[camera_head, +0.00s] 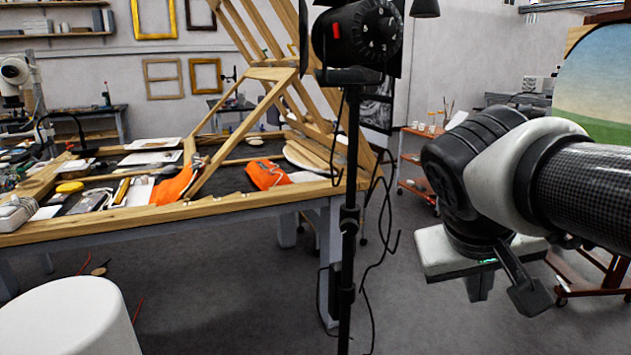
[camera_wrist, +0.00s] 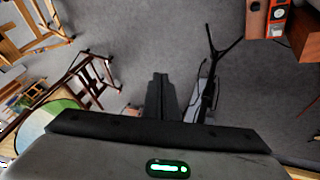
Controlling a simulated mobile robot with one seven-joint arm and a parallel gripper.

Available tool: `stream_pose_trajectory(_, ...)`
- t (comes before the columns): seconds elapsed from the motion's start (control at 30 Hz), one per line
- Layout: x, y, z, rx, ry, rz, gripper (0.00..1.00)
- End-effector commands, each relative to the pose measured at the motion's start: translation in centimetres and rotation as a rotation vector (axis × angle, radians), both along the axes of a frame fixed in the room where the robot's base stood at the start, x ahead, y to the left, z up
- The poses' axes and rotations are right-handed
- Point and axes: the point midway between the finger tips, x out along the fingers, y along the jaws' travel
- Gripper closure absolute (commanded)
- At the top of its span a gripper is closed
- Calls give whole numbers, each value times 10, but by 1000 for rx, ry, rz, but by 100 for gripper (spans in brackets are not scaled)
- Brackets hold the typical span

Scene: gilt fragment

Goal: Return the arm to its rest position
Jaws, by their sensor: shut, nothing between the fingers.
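My arm (camera_head: 590,190) reaches in from the right edge of the head view, with a dark woven forearm and a white and black wrist. My gripper (camera_head: 479,290) hangs below the wrist and points down, in the air over the grey floor. In the wrist view my gripper (camera_wrist: 160,80) shows its dark fingers together with nothing between them. No object is held. The rest of the arm is outside the head view.
A black lamp stand (camera_head: 348,225) with hanging cables stands left of my gripper. A wooden-edged worktable (camera_head: 230,203) with tools and orange cloths is at left. An easel with a painting (camera_head: 600,75) stands behind my arm. A white rounded object (camera_head: 70,320) is at lower left.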

Motion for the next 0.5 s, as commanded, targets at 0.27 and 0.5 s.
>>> stream_pose_trajectory(0.27, -60, 71, -60, 308, -24, 137, 100)
stream_pose_trajectory(0.5, -63, 81, -3, 342, -33, 156, 100)
